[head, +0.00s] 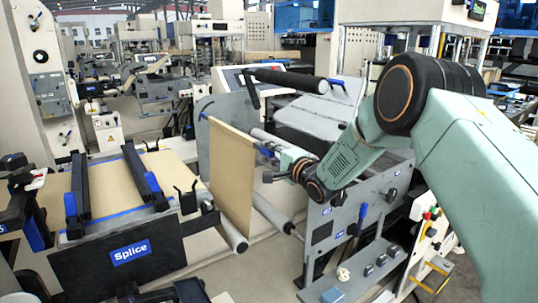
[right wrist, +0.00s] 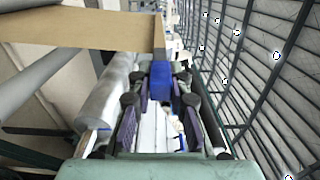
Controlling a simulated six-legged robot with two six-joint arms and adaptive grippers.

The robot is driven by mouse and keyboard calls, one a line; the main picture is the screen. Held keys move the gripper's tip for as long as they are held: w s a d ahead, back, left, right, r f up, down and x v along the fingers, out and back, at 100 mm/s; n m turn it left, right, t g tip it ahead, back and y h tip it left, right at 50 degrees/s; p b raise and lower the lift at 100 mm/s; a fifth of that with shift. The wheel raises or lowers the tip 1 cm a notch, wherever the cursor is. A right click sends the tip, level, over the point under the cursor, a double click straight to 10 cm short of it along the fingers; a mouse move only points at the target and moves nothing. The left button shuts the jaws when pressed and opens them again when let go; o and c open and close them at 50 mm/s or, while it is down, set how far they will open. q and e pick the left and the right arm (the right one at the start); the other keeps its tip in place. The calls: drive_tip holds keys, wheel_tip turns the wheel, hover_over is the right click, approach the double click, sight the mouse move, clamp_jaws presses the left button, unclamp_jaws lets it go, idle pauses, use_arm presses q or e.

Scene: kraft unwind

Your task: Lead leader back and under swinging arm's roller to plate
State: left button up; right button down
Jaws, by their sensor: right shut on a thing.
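The kraft leader (head: 232,175) is a tan sheet standing upright between the splice table and the grey side frame. It also shows as a tan band at the upper left of the right wrist view (right wrist: 90,27). My right gripper (head: 270,165) is beside the leader's right edge. In the right wrist view its fingers (right wrist: 160,100) are shut on a blue piece (right wrist: 188,85); its join to the leader is unclear. A black roller (head: 285,78) is above and behind the leader. The splice plate (head: 118,190) lies left, with tan paper and black clamp bars. My left gripper is not visible.
Grey rollers (head: 232,235) run below the leader, close to its lower edge. The grey side frame (head: 355,215) with knobs and a blue lever stands close under my right arm. A dark board marked Splice (head: 128,252) fronts the plate.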

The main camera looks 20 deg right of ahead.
drive_tip(key=shift+r, duration=0.55)
drive_tip(key=r+p, duration=0.2)
drive_tip(key=d+r+p, duration=0.1)
drive_tip(key=r+p, duration=0.1)
drive_tip(key=r, duration=0.1)
drive_tip(key=shift+w+d, duration=0.1)
drive_tip(key=shift+w, duration=0.05)
drive_tip(key=shift+f, duration=0.1)
drive_tip(key=shift+d, duration=0.1)
